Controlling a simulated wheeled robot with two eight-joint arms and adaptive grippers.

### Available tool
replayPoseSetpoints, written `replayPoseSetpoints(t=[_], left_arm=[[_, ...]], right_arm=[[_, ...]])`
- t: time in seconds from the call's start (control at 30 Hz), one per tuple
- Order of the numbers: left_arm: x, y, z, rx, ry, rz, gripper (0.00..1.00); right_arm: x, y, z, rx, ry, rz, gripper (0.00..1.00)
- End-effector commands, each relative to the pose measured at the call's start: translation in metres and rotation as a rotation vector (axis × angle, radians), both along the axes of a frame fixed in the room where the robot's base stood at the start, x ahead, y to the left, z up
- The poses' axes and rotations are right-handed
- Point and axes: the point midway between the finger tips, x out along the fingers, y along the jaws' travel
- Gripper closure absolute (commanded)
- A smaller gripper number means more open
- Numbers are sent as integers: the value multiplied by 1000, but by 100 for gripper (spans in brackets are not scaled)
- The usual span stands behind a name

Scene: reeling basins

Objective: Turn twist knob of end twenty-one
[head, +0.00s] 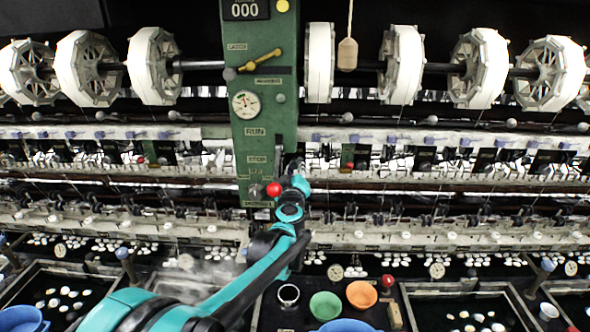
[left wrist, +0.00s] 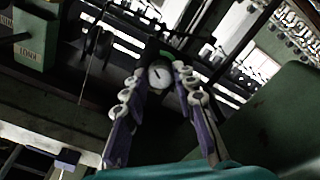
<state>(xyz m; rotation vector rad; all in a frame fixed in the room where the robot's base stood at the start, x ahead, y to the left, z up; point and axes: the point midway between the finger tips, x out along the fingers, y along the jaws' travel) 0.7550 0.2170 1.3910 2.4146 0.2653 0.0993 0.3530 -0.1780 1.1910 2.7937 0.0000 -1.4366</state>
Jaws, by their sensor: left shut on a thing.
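My left gripper (head: 290,166) reaches up from the lower left to the lower part of the green column, near the STOP plate. In the left wrist view its two fingers (left wrist: 160,80) flank a round white face with a dark mark (left wrist: 160,77). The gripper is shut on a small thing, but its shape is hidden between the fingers. I cannot tell whether it is the twist knob of end twenty-one, and no end number is readable. My right gripper is out of view.
The green column (head: 262,105) carries a gauge (head: 246,104) and a brass lever (head: 262,61). A red ball (head: 273,189) is close beside my gripper. White reels (head: 153,65) line the top.

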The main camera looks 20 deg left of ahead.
Motion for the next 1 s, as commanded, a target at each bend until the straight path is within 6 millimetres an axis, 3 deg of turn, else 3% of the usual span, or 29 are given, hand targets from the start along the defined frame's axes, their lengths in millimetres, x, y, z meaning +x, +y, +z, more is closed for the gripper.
replayPoseSetpoints(t=[1.0], left_arm=[[-1, 0, -2, 864, 192, -1, 100]], right_arm=[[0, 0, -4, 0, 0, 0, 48]])
